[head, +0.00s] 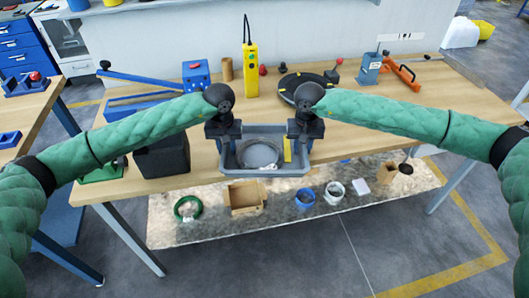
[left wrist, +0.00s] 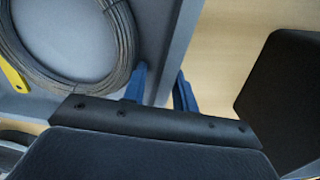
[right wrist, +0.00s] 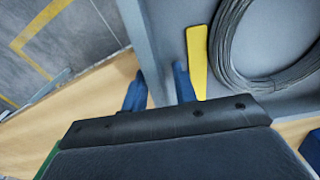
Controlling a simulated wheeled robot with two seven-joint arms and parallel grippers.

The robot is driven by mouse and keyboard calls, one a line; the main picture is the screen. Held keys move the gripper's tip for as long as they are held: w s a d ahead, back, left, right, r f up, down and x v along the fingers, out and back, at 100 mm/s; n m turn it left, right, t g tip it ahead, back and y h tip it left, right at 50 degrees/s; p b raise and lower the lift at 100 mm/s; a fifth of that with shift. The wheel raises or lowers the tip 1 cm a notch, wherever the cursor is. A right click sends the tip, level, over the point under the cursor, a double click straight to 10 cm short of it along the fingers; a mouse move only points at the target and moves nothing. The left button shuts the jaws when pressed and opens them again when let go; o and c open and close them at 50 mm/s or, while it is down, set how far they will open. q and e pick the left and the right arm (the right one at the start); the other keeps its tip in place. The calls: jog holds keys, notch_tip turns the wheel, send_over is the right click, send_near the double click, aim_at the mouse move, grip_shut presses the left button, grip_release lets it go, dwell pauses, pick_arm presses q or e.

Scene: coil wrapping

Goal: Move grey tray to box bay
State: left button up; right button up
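The grey tray (head: 229,160) is at the table's front edge in the head view, and a coil of grey wire (head: 260,154) and a yellow strip (head: 287,150) lie in it. I cannot tell whether the tray touches the table. No box bay is clearly marked.
A black block (head: 163,157) stands close left of the tray on the table (head: 345,143). A yellow device (head: 251,72), a blue box (head: 196,75) and a black disc (head: 291,88) stand behind. The shelf below (head: 275,224) holds an open cardboard box (head: 244,197) and several rings.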

pick_arm(q)
grip_shut()
pick_arm(e)
grip_shut()
pick_arm(q)
jog(key=shift+r, duration=0.15)
pick_arm(e)
jog(key=shift+r, duration=0.15)
